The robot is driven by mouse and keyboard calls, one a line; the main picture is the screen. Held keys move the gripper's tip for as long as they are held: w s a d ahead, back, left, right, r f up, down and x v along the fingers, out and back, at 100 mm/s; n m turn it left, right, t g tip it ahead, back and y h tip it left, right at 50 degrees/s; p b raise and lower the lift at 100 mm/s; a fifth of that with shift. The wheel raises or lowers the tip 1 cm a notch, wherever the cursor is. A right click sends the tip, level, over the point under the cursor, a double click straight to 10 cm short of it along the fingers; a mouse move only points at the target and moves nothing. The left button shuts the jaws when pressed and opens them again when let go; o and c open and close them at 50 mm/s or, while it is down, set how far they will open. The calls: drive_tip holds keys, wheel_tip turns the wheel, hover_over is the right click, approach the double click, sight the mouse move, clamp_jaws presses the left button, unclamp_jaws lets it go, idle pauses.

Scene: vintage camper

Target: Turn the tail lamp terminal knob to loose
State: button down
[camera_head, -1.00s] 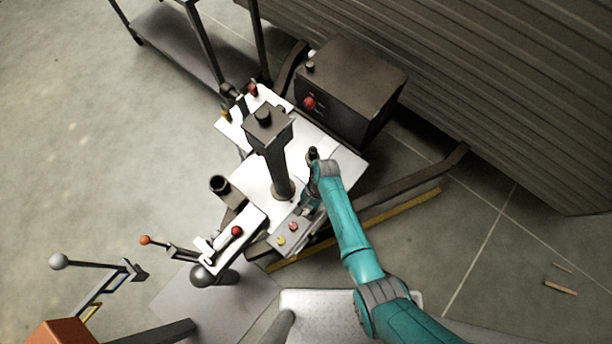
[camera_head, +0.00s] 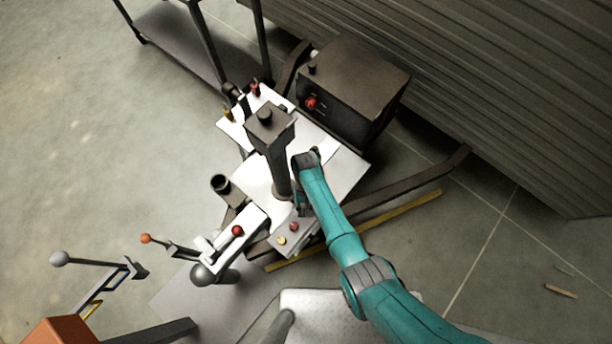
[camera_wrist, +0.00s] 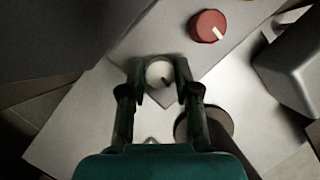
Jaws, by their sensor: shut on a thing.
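A round pale knob (camera_wrist: 160,73) with a dark pointer mark sits on a light grey panel (camera_wrist: 183,42) in the wrist view. The mark points to the lower right of that picture. My gripper (camera_wrist: 158,78) has one finger on each side of this knob and is shut on it. A red knob (camera_wrist: 208,26) with a white mark sits on the same panel, apart from the fingers. In the head view the panel carries a yellow knob (camera_head: 281,240) and a red knob (camera_head: 294,226). My arm hides the pale knob there. I read no labels on the panel.
A dark post (camera_head: 275,160) with a box-shaped head stands close left of my arm. A dark box (camera_head: 352,85) with a red knob is behind. A clamp-like fixture (camera_head: 237,231) lies to the left. Open floor (camera_head: 490,235) is on the right.

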idle(0.3)
drive_tip(key=c, duration=1.1)
unclamp_jaws()
drive_tip(key=shift+v, duration=3.75)
